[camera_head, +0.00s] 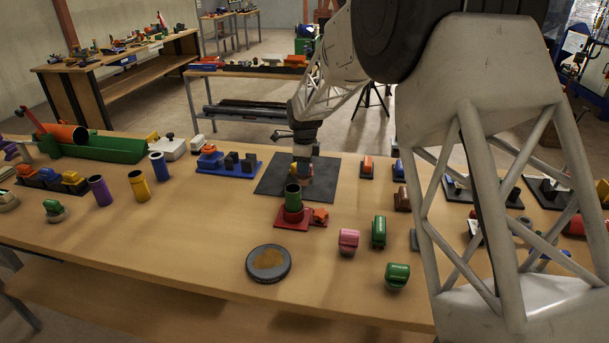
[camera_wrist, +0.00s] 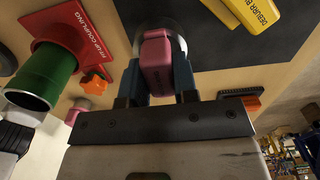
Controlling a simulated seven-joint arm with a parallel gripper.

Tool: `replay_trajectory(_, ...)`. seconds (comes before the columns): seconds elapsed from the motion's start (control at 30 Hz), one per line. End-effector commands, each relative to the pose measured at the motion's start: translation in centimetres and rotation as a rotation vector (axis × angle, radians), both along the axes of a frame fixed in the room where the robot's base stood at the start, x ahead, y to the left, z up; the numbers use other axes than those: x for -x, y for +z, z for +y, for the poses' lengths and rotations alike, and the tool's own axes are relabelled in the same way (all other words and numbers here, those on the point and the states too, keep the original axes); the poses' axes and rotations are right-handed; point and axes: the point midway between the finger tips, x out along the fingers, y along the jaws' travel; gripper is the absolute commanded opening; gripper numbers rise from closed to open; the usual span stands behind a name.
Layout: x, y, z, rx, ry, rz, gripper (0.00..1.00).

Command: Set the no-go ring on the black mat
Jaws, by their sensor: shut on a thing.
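My gripper (camera_wrist: 158,84) points down over the black mat (camera_head: 268,182) in the head view. In the wrist view its two dark fingers are shut on a pink block-like part, which I take to be the no-go ring (camera_wrist: 156,62). A pale round edge shows behind this part, against the black mat (camera_wrist: 215,70). In the head view the held part is small and mostly hidden by my gripper (camera_head: 302,172). I cannot tell whether it touches the mat.
A green pipe (camera_head: 293,194) stands in a red fit-up coupling base (camera_head: 284,225) just in front of the mat. A pink piece (camera_head: 348,240) and green pieces (camera_head: 379,232) lie to the right. A blue stand (camera_head: 222,168) is left of the mat.

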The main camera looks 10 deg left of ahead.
Motion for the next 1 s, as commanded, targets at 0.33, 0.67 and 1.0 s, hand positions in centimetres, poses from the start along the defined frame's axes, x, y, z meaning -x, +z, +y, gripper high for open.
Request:
replay_trajectory(0.33,0.0,-3.5,0.0,0.0,0.0,0.001,0.0)
replay_trajectory(0.67,0.0,-3.6,0.0,0.0,0.0,0.0,0.0)
replay_trajectory(1.0,0.0,-3.8,0.0,0.0,0.0,0.001,0.53)
